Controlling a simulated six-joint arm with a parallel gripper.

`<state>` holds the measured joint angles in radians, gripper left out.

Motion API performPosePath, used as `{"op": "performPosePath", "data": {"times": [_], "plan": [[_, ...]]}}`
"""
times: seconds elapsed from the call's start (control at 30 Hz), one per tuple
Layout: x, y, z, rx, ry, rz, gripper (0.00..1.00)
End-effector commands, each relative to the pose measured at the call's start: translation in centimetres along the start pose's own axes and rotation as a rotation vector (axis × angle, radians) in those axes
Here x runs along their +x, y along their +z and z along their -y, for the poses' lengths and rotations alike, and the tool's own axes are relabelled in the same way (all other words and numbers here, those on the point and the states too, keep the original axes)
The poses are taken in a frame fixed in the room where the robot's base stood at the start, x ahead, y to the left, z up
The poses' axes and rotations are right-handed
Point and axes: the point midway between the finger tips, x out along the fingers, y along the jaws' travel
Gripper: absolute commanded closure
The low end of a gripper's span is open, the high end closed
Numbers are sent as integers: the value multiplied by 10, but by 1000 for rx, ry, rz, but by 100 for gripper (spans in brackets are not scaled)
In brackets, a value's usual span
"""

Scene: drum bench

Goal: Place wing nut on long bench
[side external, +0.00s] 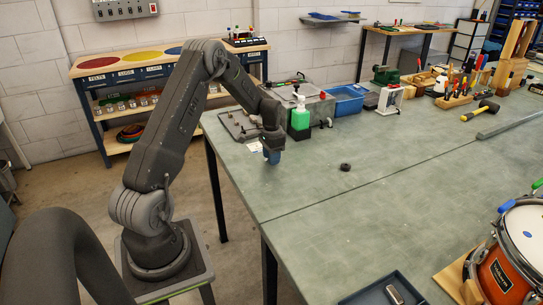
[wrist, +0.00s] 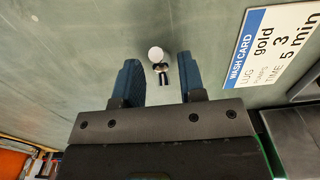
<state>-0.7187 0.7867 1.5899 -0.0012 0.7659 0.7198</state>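The long bench (side external: 330,215) has a grey-green top and runs from the front to the back right. My gripper (side external: 272,157) is low over its left end, near the edge. In the wrist view my gripper (wrist: 158,75) is open, with its two blue fingers spread apart. A small shiny metal piece with a pale round part and dark prongs, probably the wing nut (wrist: 158,62), shows between the fingertips on the green surface. Gaps show between it and both fingers. In the side view it cannot be made out.
A wash card (wrist: 272,45) lies right of the fingers. A green bottle (side external: 300,118) and a metal tray (side external: 240,124) stand close behind my gripper. A small black round piece (side external: 345,167) lies to the right.

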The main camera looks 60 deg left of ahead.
Motion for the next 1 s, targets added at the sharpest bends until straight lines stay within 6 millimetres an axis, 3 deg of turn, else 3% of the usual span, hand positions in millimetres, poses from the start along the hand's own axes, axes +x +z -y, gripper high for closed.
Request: {"op": "performPosePath", "data": {"times": [0.27, 0.7, 1.0], "plan": [[-12, -1, 1, 0, -3, -3, 63], [-98, -1, 0, 0, -3, -4, 63], [-130, -1, -7, 2, -6, -7, 63]]}}
